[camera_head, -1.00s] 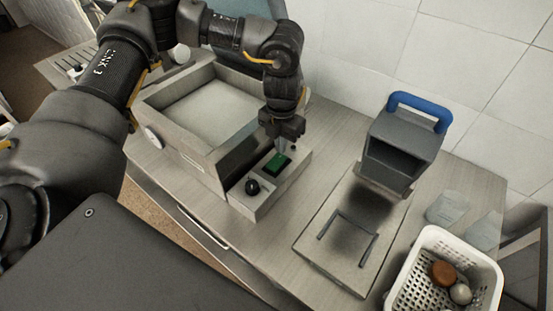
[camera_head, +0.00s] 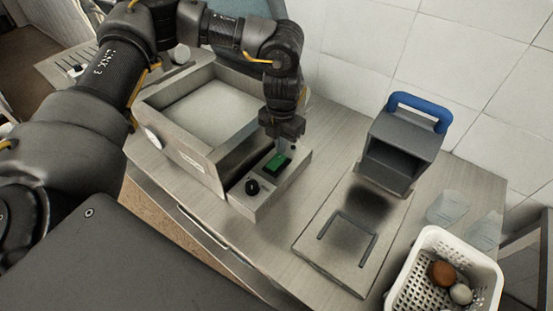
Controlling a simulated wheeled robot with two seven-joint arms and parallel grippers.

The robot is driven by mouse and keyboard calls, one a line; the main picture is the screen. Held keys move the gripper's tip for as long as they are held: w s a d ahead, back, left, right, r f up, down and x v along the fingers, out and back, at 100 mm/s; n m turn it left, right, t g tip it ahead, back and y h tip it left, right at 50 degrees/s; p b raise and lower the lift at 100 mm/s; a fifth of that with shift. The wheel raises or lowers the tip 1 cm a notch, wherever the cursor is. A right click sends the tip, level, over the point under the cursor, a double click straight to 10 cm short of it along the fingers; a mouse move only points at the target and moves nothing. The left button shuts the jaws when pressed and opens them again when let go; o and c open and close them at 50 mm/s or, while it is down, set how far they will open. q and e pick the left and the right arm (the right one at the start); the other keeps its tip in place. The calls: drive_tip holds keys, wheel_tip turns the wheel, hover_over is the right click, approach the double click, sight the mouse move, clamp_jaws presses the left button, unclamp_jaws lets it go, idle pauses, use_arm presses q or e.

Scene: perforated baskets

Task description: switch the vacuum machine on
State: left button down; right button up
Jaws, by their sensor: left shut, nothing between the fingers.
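The vacuum machine (camera_head: 205,167) is a grey open-topped box on the counter, left of centre. Its control panel (camera_head: 252,204) sticks out at its right side and carries a black knob (camera_head: 252,187) and a green switch (camera_head: 277,161). My left gripper (camera_head: 284,144) points down just above the far end of the green switch. Its fingers are shut with nothing between them. Whether the fingertips touch the switch I cannot tell. My right gripper is not in view.
Right of the panel stands a grey sealing device with a blue handle (camera_head: 420,108) on a flat base plate (camera_head: 336,262). A white perforated basket (camera_head: 428,262) with a brown and a pale round item is at lower right. Clear bags (camera_head: 447,207) lie behind it. A tiled wall bounds the back.

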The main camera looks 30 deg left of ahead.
sight(281, 157)
use_arm(q)
drive_tip(key=shift+f+b, duration=0.75)
drive_tip(key=shift+f, duration=0.4)
idle(0.8)
drive_tip(key=shift+r, duration=0.1)
drive_tip(key=shift+r+p, duration=2.7)
drive_tip(key=shift+r, duration=0.85)
drive_tip(key=shift+s+f, duration=0.1)
drive_tip(key=shift+f, duration=0.05)
